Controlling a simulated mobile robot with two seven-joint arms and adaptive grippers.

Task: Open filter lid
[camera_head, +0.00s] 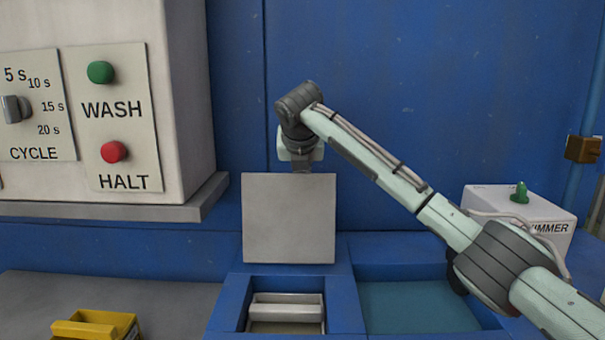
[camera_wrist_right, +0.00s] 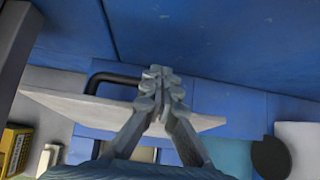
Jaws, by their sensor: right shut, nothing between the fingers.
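The filter lid (camera_head: 289,218) is a light grey square plate. It stands raised, near upright, at the back of the blue filter box (camera_head: 350,305), and the box is open at the top. A pale filter part (camera_head: 286,299) with a bar across it shows inside. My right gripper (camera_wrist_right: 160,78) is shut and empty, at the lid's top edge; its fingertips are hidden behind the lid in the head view. In the wrist view the lid (camera_wrist_right: 70,106) lies around the fingers, with a black bar handle (camera_wrist_right: 112,77) beside them. I cannot tell whether they touch. My left gripper is out of view.
A grey control box with a green WASH button (camera_head: 101,72) and red HALT button (camera_head: 114,152) overhangs on the left. A water basin (camera_head: 418,305) is right of the filter box, under my right arm. A skimmer box (camera_head: 480,198) stands behind it. A yellow-handled item (camera_head: 95,327) sits front left.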

